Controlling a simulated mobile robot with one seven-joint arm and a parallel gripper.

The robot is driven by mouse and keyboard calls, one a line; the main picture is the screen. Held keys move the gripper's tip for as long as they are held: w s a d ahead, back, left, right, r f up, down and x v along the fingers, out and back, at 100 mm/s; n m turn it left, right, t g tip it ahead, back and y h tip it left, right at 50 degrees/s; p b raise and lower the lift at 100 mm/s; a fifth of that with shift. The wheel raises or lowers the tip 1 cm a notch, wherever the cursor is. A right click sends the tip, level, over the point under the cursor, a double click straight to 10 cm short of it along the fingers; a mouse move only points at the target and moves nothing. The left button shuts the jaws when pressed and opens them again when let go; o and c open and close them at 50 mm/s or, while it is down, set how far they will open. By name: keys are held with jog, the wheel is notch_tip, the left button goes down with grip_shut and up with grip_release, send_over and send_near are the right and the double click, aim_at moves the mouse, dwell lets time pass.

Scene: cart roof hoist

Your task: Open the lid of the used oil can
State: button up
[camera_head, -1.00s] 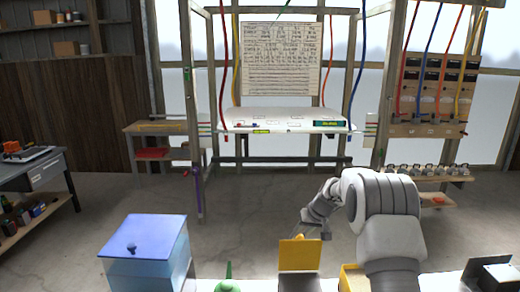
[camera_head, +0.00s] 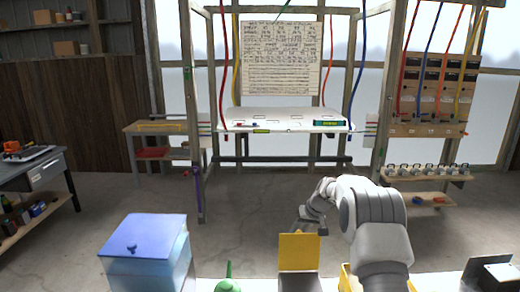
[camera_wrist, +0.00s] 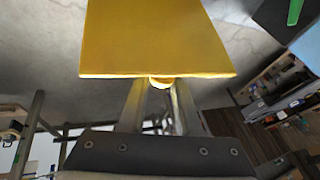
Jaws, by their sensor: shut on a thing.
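A yellow lid (camera_head: 299,251) stands raised, roughly upright, at the back of a grey box-shaped can (camera_head: 299,283) at the bottom centre of the head view. No label is readable on the can. In the wrist view the lid (camera_wrist: 160,38) fills the upper middle, with a small yellow knob (camera_wrist: 160,82) at its near edge. My gripper (camera_wrist: 158,92) is shut on this knob, one finger on each side. In the head view my gripper (camera_head: 308,228) is behind the lid's upper edge, its fingertips partly hidden.
A blue-lidded clear box (camera_head: 147,255) stands to the left, and a green funnel-like thing (camera_head: 228,281) beside the can. A dark open box (camera_head: 492,275) is far right. Open floor lies beyond.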

jog(key=shift+f, duration=0.15)
jog(key=shift+w+d+f, duration=0.2)
jog(key=shift+w+f, duration=0.2)
jog(key=shift+w, duration=0.35)
grip_shut()
jog(key=o, duration=0.9)
grip_release()
jog(key=shift+r, duration=0.2)
notch_tip(320, 180, up, 8)
jog(key=p, duration=0.3)
